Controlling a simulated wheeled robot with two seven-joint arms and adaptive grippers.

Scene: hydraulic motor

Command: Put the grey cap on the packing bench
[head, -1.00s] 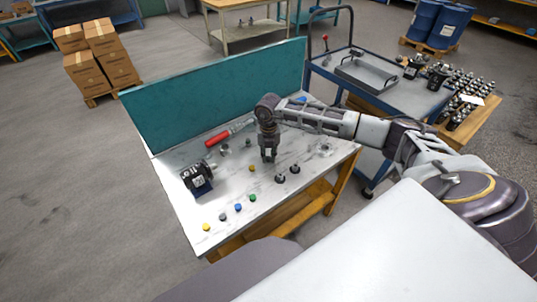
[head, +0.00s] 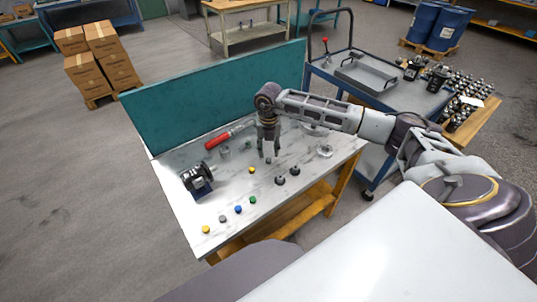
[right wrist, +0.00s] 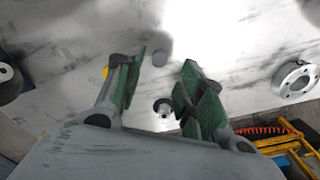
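A small grey cap (head: 222,218) lies on the front left of the marble-topped bench (head: 185,223), in a row between a yellow and a blue cap. My right gripper (head: 268,157) points down over the middle of this bench. In the right wrist view its fingers (right wrist: 160,88) are spread apart, with nothing clasped. A small round grey piece (right wrist: 160,59) lies on the bench top beyond the gap between them; I cannot tell whether it is another cap. A dark-collared metal fitting (right wrist: 163,107) also shows between the fingers. My left gripper is out of view.
Yellow (head: 206,229), blue (head: 238,209) and green (head: 253,199) caps share the front row. A dark motor (head: 197,178) stands at left, a red-handled tool (head: 218,139) behind, two black fittings (head: 287,175) in front. A teal panel (head: 220,95) closes the back. A blue trolley (head: 400,95) stands behind right.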

